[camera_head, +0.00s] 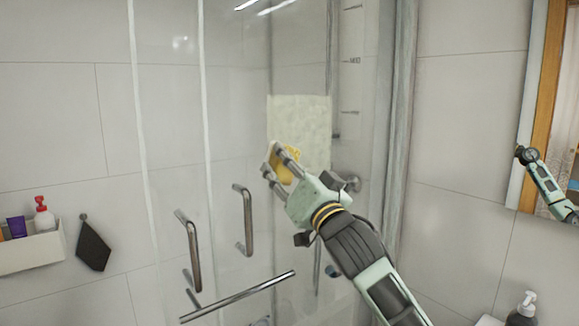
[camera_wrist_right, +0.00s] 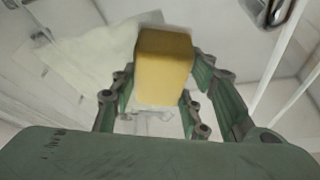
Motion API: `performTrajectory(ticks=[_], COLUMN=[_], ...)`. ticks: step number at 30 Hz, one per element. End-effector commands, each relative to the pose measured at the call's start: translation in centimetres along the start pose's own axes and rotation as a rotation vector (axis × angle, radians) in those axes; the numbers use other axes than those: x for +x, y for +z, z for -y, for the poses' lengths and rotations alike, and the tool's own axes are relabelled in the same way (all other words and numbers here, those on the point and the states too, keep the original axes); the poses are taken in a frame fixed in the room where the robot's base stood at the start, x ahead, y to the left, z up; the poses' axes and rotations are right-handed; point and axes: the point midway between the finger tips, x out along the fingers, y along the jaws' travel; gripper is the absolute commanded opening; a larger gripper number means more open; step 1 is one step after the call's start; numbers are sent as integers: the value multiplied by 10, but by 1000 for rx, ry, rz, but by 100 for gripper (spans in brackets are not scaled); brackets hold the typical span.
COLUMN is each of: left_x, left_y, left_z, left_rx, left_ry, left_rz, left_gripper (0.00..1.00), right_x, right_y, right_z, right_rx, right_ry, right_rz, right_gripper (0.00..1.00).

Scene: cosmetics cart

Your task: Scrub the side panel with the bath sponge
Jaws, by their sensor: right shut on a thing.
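My right gripper (camera_head: 277,172) is shut on a yellow bath sponge (camera_head: 287,160). In the right wrist view the sponge (camera_wrist_right: 164,66) sits between the green fingers as a plain yellow block. The glass side panel of the shower (camera_head: 238,120) stands in front of me. A pale, whitish square patch (camera_head: 300,118) shows on it, just behind and above the sponge. The patch also shows in the right wrist view (camera_wrist_right: 90,55). I cannot tell whether the sponge touches the glass. My left gripper is not in view.
Metal door handles (camera_head: 247,220) and a horizontal bar (camera_head: 238,297) stick out below and left of my gripper. A wall shelf (camera_head: 32,250) with bottles is at the left. A mirror (camera_head: 540,110) hangs at the right, above a dark pump bottle (camera_head: 522,312).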

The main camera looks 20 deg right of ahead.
Motion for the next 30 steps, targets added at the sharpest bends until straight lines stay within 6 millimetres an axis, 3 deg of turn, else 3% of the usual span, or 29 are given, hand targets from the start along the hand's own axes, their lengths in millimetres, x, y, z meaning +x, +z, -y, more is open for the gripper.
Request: performTrajectory(ticks=[19, 30], left_x=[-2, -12], left_y=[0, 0], left_z=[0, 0], left_rx=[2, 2], left_ry=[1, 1], left_rz=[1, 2], left_gripper=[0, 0], right_x=[10, 14], right_y=[3, -7], right_z=[0, -25], right_rx=[0, -1], right_ry=[-1, 1], right_rz=[-1, 0], right_gripper=[21, 21])
